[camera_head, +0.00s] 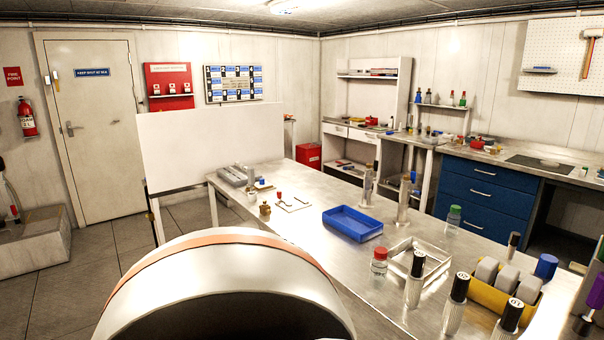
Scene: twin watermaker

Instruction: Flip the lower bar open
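I cannot pick out a lower bar with certainty in the head view. A grey door (92,120) with a lever handle (71,128) stands at the back left. A plain white panel (212,148) stands upright in front of the far end of the metal bench (330,188). Neither of my grippers is in view. A large pale curved form with an orange band fills the bottom centre and hides part of the floor and the near bench edge.
The bench holds a blue tray (352,223), a white frame (419,262), a yellow holder (502,293) and several bottles. A grey block (33,242) stands at the far left. A blue drawer unit (485,198) is at the right. Floor (120,264) is open before the door.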

